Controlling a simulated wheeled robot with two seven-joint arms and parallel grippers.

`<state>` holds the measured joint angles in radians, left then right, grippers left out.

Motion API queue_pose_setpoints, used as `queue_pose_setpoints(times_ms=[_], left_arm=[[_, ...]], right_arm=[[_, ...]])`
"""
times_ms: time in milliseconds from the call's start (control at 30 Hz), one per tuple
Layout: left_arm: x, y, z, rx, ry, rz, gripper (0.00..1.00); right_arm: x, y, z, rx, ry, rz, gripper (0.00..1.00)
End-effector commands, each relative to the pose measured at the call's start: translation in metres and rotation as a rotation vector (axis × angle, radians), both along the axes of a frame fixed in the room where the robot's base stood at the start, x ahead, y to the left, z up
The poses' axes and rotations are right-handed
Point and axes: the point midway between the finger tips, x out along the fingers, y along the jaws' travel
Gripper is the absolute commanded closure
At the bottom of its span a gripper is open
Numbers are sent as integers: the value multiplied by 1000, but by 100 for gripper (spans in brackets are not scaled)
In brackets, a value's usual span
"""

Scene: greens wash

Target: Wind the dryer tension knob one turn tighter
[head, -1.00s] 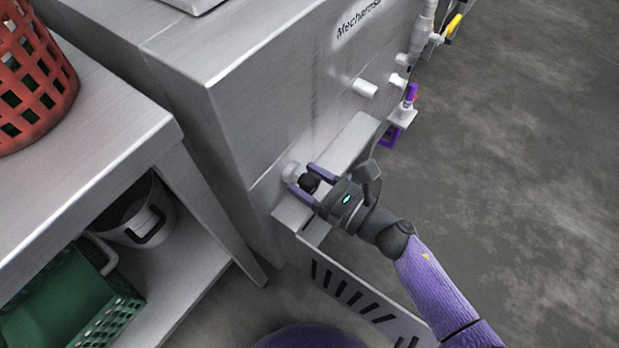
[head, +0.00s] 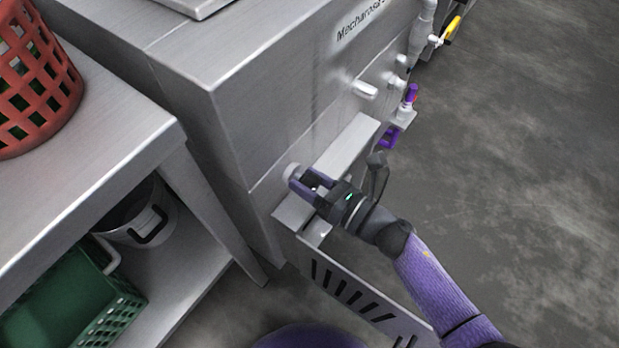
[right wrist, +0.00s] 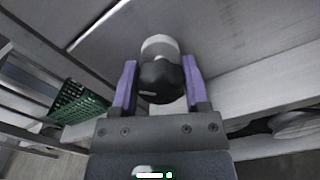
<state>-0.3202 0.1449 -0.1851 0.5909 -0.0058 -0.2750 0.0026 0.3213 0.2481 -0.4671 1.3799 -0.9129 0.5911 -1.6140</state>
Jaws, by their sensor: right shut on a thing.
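The tension knob (right wrist: 161,82) is a dark, rounded knob on a pale round collar (right wrist: 160,46) on the front of the steel machine. In the right wrist view it sits between the two purple fingers of my right gripper (right wrist: 158,88), which is shut on it. In the head view the right gripper (head: 308,188) reaches the machine's lower front corner, its fingers hiding most of the knob. The pale collar (head: 291,171) shows just behind the fingertips. My left gripper is not in view.
A steel ledge (head: 345,145) runs beside the knob, with a slotted panel (head: 350,290) below. A white peg (head: 365,89) and purple-handled fittings (head: 389,137) are further along. A steel table (head: 110,130) with a red basket (head: 35,85) stands left. Floor at right is clear.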

Motion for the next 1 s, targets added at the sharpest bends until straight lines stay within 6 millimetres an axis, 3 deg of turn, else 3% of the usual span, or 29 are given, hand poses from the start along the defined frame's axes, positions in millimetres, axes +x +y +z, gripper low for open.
queue_pose_setpoints(times_ms=[500,1000], left_arm=[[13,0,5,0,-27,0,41],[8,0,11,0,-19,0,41]], right_arm=[[1,-1,0,265,366,-1,100],[1,-1,-2,390,540,-3,100]])
